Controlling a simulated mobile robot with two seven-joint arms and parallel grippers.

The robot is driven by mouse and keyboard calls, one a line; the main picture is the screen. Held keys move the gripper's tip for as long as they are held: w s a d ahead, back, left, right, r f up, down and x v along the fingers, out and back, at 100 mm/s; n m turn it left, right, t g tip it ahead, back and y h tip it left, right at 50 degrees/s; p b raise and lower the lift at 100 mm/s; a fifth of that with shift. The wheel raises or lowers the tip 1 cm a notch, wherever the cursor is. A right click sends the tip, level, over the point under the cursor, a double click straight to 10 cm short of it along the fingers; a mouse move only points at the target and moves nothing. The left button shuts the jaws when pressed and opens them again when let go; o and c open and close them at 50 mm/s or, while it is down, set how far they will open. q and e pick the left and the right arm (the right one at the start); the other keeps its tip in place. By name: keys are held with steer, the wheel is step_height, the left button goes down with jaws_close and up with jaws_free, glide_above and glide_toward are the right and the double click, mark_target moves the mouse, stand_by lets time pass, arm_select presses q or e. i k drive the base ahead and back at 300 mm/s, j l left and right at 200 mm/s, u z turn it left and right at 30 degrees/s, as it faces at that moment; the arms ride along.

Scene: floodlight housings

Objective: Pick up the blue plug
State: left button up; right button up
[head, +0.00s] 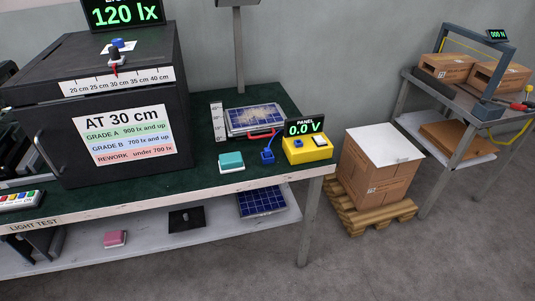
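A small blue plug (267,156) lies on the green table top (205,180), just left of the yellow panel meter (307,150). A blue cable (273,140) runs from the plug up towards the meter, whose display reads 0.0 V. A blue socket-like piece (298,143) sits on the meter's top. The plug appears apart from the meter. Neither of my grippers shows in the head view.
A teal block (231,161) lies left of the plug. A solar panel (255,119) with a red handle lies behind it. A large black box (95,110) fills the table's left. Boxes on a pallet (378,210) stand right of the table.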

mark_target(266, 152)
steer(key=i+l+u, duration=0.1)
steer(key=l, duration=0.25)
steer(key=i+l+u, duration=0.1)
steer(key=i+l, duration=0.2)
steer(key=i+l+u, duration=0.1)
steer(key=l, duration=0.35)
steer(key=i+l+u, duration=0.1)
steer(key=i+l, duration=0.15)
steer(key=i+l+u, duration=0.1)
steer(key=l, duration=0.45)
steer(key=i+j, duration=0.05)
